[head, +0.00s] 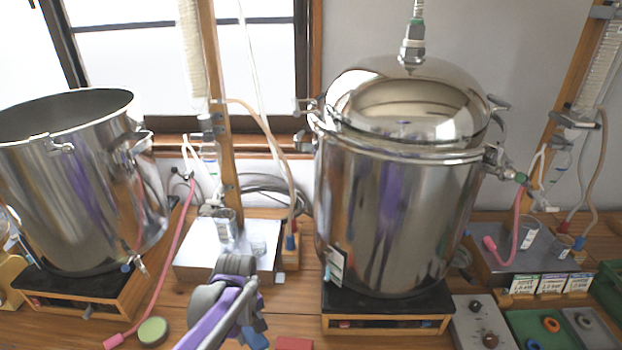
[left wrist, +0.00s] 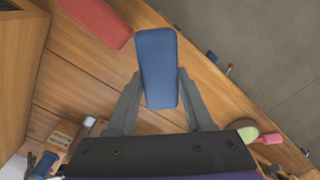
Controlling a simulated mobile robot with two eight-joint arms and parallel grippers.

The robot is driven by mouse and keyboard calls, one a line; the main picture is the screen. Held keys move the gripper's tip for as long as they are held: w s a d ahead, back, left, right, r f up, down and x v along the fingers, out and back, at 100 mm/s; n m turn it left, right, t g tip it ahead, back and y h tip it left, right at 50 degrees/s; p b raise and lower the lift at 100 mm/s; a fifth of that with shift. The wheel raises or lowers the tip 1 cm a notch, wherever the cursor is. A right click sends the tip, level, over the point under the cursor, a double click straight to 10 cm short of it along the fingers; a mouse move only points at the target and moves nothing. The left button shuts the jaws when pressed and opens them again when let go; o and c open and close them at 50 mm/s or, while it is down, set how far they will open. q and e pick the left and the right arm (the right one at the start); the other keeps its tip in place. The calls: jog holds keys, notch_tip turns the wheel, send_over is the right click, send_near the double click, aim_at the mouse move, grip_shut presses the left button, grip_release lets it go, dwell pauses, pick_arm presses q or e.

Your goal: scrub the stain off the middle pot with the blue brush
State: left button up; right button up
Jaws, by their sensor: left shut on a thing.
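The middle pot (head: 390,215) is a large shiny steel vessel with a domed lid, on a dark-topped wooden stand. Purple and dark streaks show on its wall; I cannot tell a stain from reflections. My left gripper (head: 252,322) is low in front of the bench, left of the pot and apart from it. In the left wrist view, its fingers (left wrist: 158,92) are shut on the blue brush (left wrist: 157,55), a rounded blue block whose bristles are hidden. The brush also shows at the bottom edge of the head view (head: 256,341). My right gripper is not in view.
A red block (head: 293,343) lies near the brush. An open steel pot (head: 75,190) stands at left, with a pink hose (head: 165,275) and green round pad (head: 152,331) beside it. A control box (head: 482,322) stands right of the middle pot. Tubing and a wooden post rise behind.

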pick_arm(q)
jog(key=m, duration=0.2)
jog(key=w+a+f+m+p, duration=0.1)
jog(key=w+a+f+m, duration=0.1)
jog(key=m, duration=0.1)
jog(key=shift+w+f+m+p, duration=0.2)
jog(key=shift+m+p, duration=0.1)
jog(key=m, duration=0.1)
jog(key=a+f+m, duration=0.1)
jog(key=shift+w+f+m, duration=0.1)
jog(key=shift+w+m, duration=0.15)
jog(key=shift+m, duration=0.05)
